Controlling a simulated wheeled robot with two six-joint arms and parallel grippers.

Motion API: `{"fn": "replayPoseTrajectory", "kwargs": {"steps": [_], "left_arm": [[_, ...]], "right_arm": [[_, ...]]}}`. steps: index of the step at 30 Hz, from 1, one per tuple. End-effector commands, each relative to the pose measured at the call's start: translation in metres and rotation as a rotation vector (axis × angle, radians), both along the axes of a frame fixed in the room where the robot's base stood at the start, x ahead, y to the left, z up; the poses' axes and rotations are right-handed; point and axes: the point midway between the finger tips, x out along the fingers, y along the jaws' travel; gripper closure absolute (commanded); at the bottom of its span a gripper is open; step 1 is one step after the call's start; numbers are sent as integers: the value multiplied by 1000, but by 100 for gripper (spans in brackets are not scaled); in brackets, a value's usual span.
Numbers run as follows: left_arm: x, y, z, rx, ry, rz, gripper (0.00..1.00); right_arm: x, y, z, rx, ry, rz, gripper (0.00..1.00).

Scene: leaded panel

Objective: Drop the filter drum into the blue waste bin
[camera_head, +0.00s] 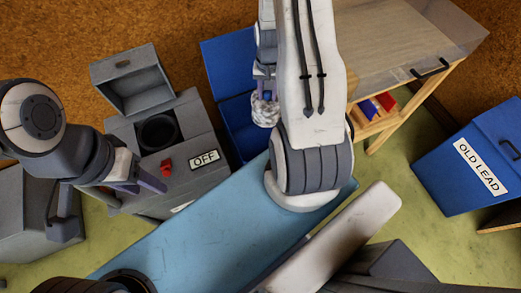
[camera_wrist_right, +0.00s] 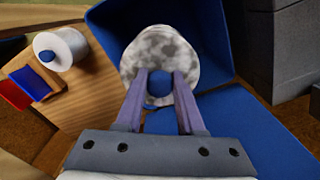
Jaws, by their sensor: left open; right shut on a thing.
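The filter drum (camera_head: 265,110) is a mottled grey-white cylinder with a blue knob. My right gripper (camera_head: 264,90) is shut on the knob, and the drum hangs below it. In the right wrist view the drum (camera_wrist_right: 160,50) shows between and beyond the fingers (camera_wrist_right: 159,88). An open blue bin (camera_head: 236,130) with a raised lid (camera_head: 229,62) stands behind the drum; in the right wrist view blue walls (camera_wrist_right: 215,30) surround part of the drum. I cannot tell how deep the drum is in the bin. My left gripper (camera_head: 135,187) is open and empty beside the grey machine.
The grey machine (camera_head: 165,150) has a raised lid, an empty round hole, a red switch and an OFF sign. A closed blue bin marked OLD LEAD (camera_head: 470,165) stands right. A clean white drum (camera_wrist_right: 68,48) is on the wooden shelf. A blue surface (camera_head: 200,240) fills the front.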

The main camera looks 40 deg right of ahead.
Motion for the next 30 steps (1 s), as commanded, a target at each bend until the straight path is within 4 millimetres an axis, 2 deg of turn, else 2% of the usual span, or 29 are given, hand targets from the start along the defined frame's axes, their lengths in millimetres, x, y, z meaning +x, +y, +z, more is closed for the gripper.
{"fn": "replayPoseTrajectory", "kwargs": {"steps": [1,3,13,14,16,26,30], "left_arm": [[0,0,-11,0,0,0,50],[0,0,-16,0,0,0,50],[0,0,-16,0,0,0,50],[0,0,-16,0,0,0,50],[0,0,-16,0,0,0,50],[0,0,-16,0,0,0,50],[0,0,-14,0,0,0,50]], "right_arm": [[0,0,-11,-1,-1,1,100],[0,0,-16,-1,-1,1,100],[1,0,-17,-1,-1,1,100],[0,0,-17,-1,-1,1,55],[0,0,-17,-1,-1,1,28],[0,0,-16,0,0,1,28],[1,0,-2,-2,-4,1,28]]}}
